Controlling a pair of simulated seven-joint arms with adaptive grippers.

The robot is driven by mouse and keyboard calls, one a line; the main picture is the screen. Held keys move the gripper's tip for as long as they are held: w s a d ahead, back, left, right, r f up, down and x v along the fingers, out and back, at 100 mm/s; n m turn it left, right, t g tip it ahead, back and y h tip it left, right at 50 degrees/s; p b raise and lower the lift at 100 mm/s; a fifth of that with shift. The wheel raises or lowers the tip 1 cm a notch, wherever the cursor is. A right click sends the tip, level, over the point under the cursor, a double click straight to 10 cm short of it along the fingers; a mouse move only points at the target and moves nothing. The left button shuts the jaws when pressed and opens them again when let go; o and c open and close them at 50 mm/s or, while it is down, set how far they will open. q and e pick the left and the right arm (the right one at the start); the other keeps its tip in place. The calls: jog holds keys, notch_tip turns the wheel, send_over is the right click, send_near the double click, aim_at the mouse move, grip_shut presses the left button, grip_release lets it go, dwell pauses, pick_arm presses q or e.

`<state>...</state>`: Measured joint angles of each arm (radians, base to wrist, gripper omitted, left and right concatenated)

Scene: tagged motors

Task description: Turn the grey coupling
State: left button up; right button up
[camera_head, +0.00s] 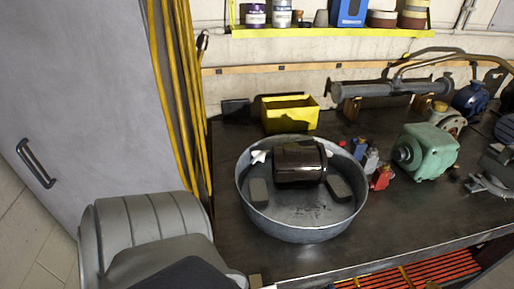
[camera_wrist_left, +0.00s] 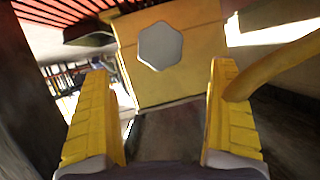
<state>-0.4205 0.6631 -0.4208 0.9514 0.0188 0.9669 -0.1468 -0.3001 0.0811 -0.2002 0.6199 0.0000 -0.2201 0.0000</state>
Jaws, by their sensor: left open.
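A dark brown motor (camera_head: 299,164) lies on its side in a round grey metal tub (camera_head: 304,229) in the head view. A small white tag (camera_head: 259,156) shows at its left end. I cannot pick out the grey coupling for certain. My left gripper (camera_wrist_left: 162,90) shows only in the left wrist view, with two yellow ridged fingers spread apart and nothing held between them. Beyond the fingers is a yellow block (camera_wrist_left: 195,75) with a pale grey hexagon (camera_wrist_left: 160,46) on its face. My right gripper is in neither view.
The tub stands on a dark workbench (camera_head: 240,245). A yellow bin (camera_head: 290,114) is behind it. A green machine (camera_head: 426,151) and small red (camera_head: 381,178) and blue parts are at the right. Yellow hoses (camera_head: 182,100) hang at the left.

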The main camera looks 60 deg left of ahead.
pick_arm(q)
jog(key=x, duration=1)
jog(key=shift+w+d+f, duration=0.1)
jog(key=shift+w+f, duration=0.05)
jog(key=shift+w, duration=0.15)
jog(key=c, duration=1.2)
jog(key=shift+c, duration=0.2)
jog(key=shift+n+g+h, duration=0.5)
jog(key=shift+n+h, duration=0.3)
jog(key=shift+n, duration=0.4)
jog(key=shift+n+h, duration=0.7)
jog(key=shift+n, duration=0.3)
jog(key=shift+g, duration=0.3)
